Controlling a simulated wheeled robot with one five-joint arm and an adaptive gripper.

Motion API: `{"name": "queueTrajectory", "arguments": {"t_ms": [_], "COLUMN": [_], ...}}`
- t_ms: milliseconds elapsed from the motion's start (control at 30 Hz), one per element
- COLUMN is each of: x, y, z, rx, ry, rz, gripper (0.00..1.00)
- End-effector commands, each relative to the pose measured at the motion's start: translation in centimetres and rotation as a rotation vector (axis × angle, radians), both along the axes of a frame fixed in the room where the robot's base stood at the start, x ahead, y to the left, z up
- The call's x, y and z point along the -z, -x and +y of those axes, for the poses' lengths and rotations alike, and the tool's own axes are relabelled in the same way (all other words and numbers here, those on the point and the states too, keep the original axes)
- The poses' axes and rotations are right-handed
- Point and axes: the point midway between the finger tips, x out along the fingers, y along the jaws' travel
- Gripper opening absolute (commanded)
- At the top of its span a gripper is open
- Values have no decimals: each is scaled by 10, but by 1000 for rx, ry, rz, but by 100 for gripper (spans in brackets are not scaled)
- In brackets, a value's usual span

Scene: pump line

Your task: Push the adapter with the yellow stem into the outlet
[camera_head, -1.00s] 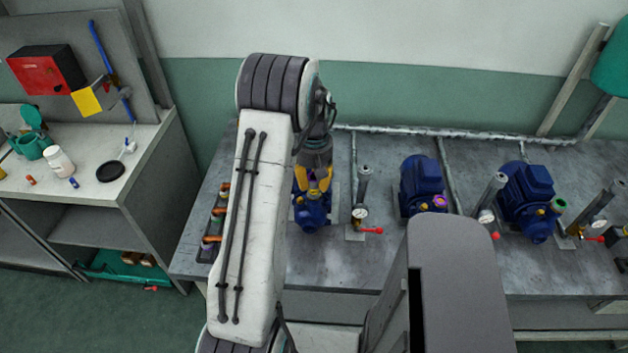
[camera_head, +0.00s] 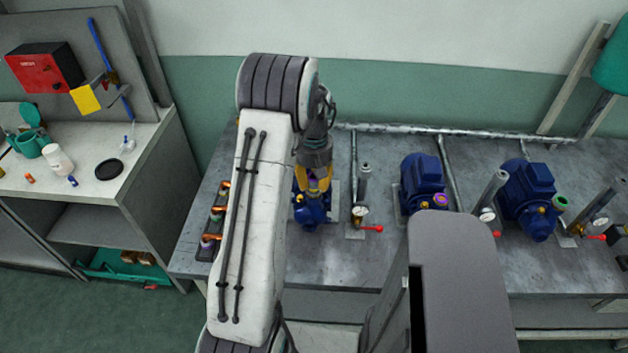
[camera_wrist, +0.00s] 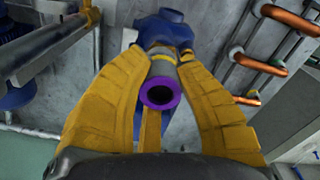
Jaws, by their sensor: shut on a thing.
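My gripper (camera_wrist: 160,100) has yellow fingers and is shut on an adapter (camera_wrist: 163,72). The adapter has a purple ring facing the wrist camera, a grey body and a yellow band at its far end. That end lines up with the blue left pump (camera_wrist: 165,30), and I cannot tell whether it is inside the outlet or just short of it. In the head view my gripper (camera_head: 314,180) is directly above the left pump (camera_head: 311,212), behind my arm. The adapter and the outlet are hidden there.
A rack (camera_head: 207,253) with copper-coloured pieces lies left of the pump, partly behind my arm. A gauge with a red-handled valve (camera_head: 371,228) stands close on the right. Two more blue pumps, the middle one (camera_head: 422,180) and the right one (camera_head: 530,195), stand further right.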

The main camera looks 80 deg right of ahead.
Motion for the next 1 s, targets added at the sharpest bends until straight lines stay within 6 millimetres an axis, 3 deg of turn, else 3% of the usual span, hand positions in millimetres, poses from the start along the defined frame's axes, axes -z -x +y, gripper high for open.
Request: {"name": "queueTrajectory", "arguments": {"t_ms": [267, 300, 567, 1000], "x": [2, 1, 1, -4], "y": [0, 0, 0, 0], "z": [0, 0, 0, 0], "rx": [0, 0, 0, 0], "ry": [1, 1, 1, 1], "rz": [-1, 0, -1, -1], "gripper": [1, 34, 56, 56]}}
